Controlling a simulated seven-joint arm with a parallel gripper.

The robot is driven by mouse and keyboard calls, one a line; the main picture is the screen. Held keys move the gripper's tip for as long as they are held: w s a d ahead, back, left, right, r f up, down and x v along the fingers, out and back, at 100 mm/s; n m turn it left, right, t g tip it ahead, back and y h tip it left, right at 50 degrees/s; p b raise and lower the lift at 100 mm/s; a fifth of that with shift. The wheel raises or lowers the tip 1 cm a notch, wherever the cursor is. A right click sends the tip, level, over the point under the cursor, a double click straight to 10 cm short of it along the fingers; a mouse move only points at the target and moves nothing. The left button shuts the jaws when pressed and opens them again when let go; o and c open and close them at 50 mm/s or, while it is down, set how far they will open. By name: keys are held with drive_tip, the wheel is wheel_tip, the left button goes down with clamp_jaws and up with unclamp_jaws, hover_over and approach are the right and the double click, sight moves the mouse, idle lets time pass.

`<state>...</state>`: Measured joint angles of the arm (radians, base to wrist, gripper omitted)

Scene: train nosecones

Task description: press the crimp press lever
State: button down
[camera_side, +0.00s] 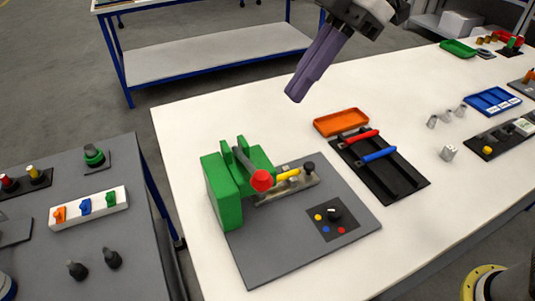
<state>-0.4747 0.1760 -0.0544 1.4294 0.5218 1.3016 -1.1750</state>
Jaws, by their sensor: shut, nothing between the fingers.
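The crimp press (223,192) is a green block-shaped body on a grey base plate (290,248) at the near left of the white table. Its lever (245,163) is a grey bar ending in a red round knob (261,180), and it slants toward the camera. A yellow piece (288,174) lies in the holder just right of the red knob. My gripper (295,96) has purple fingers that are closed together with nothing held. It hangs tilted in the air, above and to the right of the press in the picture, clear of the lever.
A dial panel (333,221) sits on the base plate. Right of the press are an orange tray (341,122) and a black rack (385,175) with red and blue handled tools. A blue tray (492,101) lies farther right. A grey side table (90,235) holds switches at left.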

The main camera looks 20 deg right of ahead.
idle(0.3)
hover_over(268, 174)
drive_tip(key=f, duration=0.7)
drive_tip(key=shift+a+f, duration=0.2)
drive_tip(key=shift+f, duration=0.15)
wheel_tip(268, 174, down, 3)
drive_tip(key=shift+f, duration=0.2)
drive_tip(key=shift+w+d+f, duration=0.1)
drive_tip(key=shift+d+f, duration=0.1)
drive_tip(key=shift+f, duration=0.35)
